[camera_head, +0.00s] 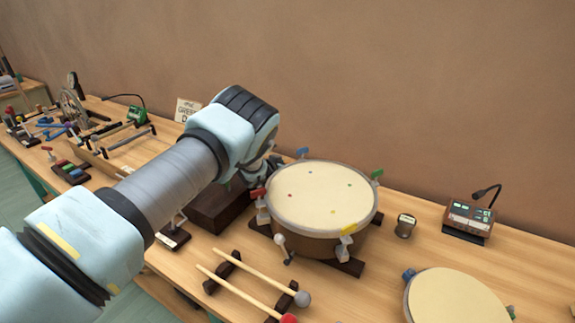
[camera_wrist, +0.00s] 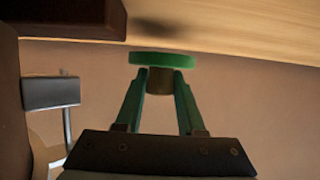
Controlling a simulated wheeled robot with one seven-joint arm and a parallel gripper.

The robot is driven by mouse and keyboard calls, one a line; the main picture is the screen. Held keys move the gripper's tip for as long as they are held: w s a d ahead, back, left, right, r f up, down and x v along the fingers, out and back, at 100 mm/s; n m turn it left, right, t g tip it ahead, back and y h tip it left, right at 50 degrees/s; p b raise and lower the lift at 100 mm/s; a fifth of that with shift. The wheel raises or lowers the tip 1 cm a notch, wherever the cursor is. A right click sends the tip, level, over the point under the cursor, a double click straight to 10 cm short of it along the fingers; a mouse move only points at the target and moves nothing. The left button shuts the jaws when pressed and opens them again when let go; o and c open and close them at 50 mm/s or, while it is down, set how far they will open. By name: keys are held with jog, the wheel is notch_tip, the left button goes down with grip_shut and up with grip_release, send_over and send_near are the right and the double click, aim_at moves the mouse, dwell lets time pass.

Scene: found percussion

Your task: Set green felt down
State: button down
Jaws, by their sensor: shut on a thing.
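The green felt (camera_wrist: 165,58) shows in the wrist view as a green disc on a short brown stem. My gripper (camera_wrist: 159,82) is shut on the stem, one green finger on each side. The disc is close to the pale wooden table top (camera_wrist: 225,30), with a soft shadow beside it. I cannot tell whether it touches. In the head view my arm ends between a dark wooden box (camera_head: 213,210) and the large drum (camera_head: 322,197). The felt and my fingertips are hidden there.
The drum has coloured clamps around its rim. Two mallets (camera_head: 245,290) lie on rests in front of it. A small jar (camera_head: 405,226) and a control box with a microphone (camera_head: 468,220) stand to the right. A dark block (camera_wrist: 60,18) is close by in the wrist view.

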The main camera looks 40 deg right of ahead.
jog(key=shift+f, duration=0.55)
jog(key=shift+f+b, duration=0.4)
jog(key=shift+f, duration=0.1)
